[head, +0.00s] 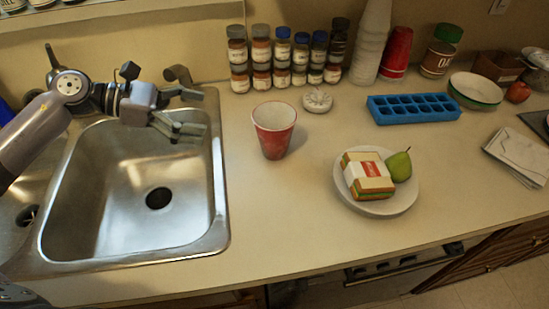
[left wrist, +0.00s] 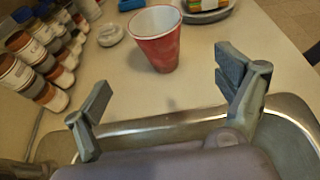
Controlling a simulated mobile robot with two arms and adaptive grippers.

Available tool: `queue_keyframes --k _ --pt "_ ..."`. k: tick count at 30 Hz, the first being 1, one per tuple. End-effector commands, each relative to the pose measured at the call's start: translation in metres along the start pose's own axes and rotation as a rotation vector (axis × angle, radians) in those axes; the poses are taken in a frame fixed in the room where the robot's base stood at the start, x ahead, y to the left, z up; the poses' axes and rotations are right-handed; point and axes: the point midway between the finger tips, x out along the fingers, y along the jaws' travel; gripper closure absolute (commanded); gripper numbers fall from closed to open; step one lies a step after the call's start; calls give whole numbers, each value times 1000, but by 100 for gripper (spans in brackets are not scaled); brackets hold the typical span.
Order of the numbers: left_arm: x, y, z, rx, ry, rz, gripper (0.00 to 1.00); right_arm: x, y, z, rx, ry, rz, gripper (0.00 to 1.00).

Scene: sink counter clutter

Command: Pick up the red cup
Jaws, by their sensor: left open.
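A red cup (head: 274,131) with a white inside stands upright on the counter, right of the sink in the head view. It also shows in the left wrist view (left wrist: 157,45), ahead of the fingers and apart from them. My left gripper (head: 192,117) is over the right part of the sink, left of the cup. In the left wrist view its two fingers (left wrist: 168,92) are spread wide with nothing between them. Another red cup (head: 397,52) stands upside down at the back, beside a stack of white cups (head: 371,40). My right gripper is not seen.
The metal sink (head: 130,235) lies under my left arm. Several spice jars (head: 262,60) line the wall behind the cup, near a small white round item (head: 317,101). A plate (head: 379,208) with a sandwich and a pear is to the right. The counter in front of the cup is clear.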

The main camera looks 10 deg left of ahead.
Motion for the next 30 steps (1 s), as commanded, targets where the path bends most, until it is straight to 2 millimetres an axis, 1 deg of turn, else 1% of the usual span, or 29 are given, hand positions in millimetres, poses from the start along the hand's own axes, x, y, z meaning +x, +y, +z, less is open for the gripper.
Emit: queue_keyframes --k 1,4,7,11,14,21,24,27,30 --pt "7 0 -18 1 0 1 9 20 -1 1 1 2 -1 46" --pt "11 0 -26 1 0 1 9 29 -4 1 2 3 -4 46" --pt "13 0 -28 1 -1 0 9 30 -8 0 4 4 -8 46" --pt "26 0 -24 1 -4 -3 9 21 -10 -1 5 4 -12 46" --pt "47 0 -21 0 -6 -3 9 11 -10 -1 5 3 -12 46" --pt "99 0 -22 0 -4 -2 9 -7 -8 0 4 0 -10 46" --pt "117 0 -23 -1 -3 -2 9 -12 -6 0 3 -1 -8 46" --pt "128 0 -25 0 -3 -1 9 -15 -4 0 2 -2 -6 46" --pt "133 1 -26 1 0 1 9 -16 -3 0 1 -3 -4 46"
